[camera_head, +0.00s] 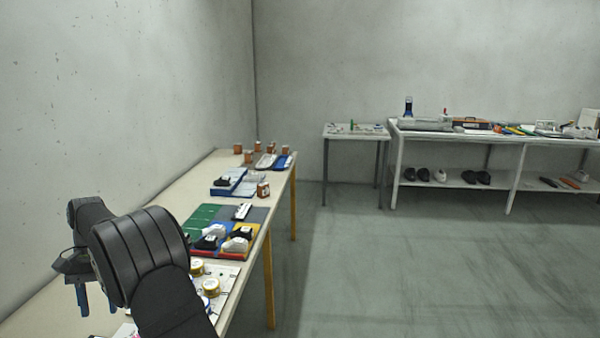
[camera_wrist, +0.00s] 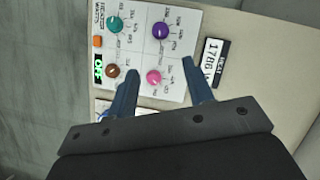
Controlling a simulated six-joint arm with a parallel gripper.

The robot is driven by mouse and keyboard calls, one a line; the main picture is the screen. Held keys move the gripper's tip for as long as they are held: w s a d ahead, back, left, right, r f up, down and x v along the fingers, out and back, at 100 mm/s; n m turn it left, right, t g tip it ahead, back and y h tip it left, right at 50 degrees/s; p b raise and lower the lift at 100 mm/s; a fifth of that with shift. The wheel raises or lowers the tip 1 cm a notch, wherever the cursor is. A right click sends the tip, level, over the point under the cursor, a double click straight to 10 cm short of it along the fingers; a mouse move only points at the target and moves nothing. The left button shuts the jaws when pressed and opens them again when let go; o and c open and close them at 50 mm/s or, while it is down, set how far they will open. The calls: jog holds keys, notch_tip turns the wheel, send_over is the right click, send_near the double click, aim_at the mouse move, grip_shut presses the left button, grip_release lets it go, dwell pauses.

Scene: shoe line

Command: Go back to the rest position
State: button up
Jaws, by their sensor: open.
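My gripper (camera_head: 96,298) shows at the lower left in the head view, above the long table, with its blue fingers pointing down. In the wrist view my gripper (camera_wrist: 160,72) has its two blue fingers spread apart with nothing held between them. Beyond the fingertips in the wrist view is a white panel (camera_wrist: 137,48) with a teal knob (camera_wrist: 115,24), a purple knob (camera_wrist: 161,31), a brown knob (camera_wrist: 113,71) and a pink knob (camera_wrist: 153,77). I cannot tell whether the fingers touch the panel.
A display reading 1786 (camera_wrist: 212,56) lies beside the panel. The long table (camera_head: 180,188) stands along the left wall and carries a coloured tray (camera_head: 205,215), shoes and round yellow-topped tins (camera_head: 210,287). A shelf table (camera_head: 460,187) stands at the back right. The floor between is clear.

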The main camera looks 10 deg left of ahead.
jog(key=x, duration=1.5)
jog(key=shift+s+d+f, duration=0.15)
jog(key=shift+s, duration=0.05)
jog(key=v, duration=1.8)
jog(key=x, duration=1.8)
jog(key=shift+f, duration=0.15)
jog(key=shift+s+n+h, duration=0.1)
jog(key=shift+n+h, duration=0.3)
jog(key=shift+n, duration=0.6)
jog(key=n, duration=0.2)
jog(key=n+t+h, duration=0.1)
jog(key=n, duration=0.1)
jog(key=n+t, duration=0.1)
jog(key=n, duration=0.1)
jog(key=shift+s+a+h, duration=0.15)
jog(key=shift+a+h, duration=0.1)
jog(key=shift+h, duration=0.15)
jog(key=n, duration=0.2)
jog(key=n+t, duration=0.1)
jog(key=n, duration=0.1)
jog(key=shift+s+a+t, duration=0.1)
jog(key=shift+s+t, duration=0.1)
jog(key=shift+t, duration=0.1)
jog(key=n+t, duration=0.1)
jog(key=n, duration=0.1)
jog(key=n+t, duration=0.1)
jog(key=n, duration=0.2)
jog(key=shift+s+n, duration=0.2)
jog(key=shift+n, duration=0.1)
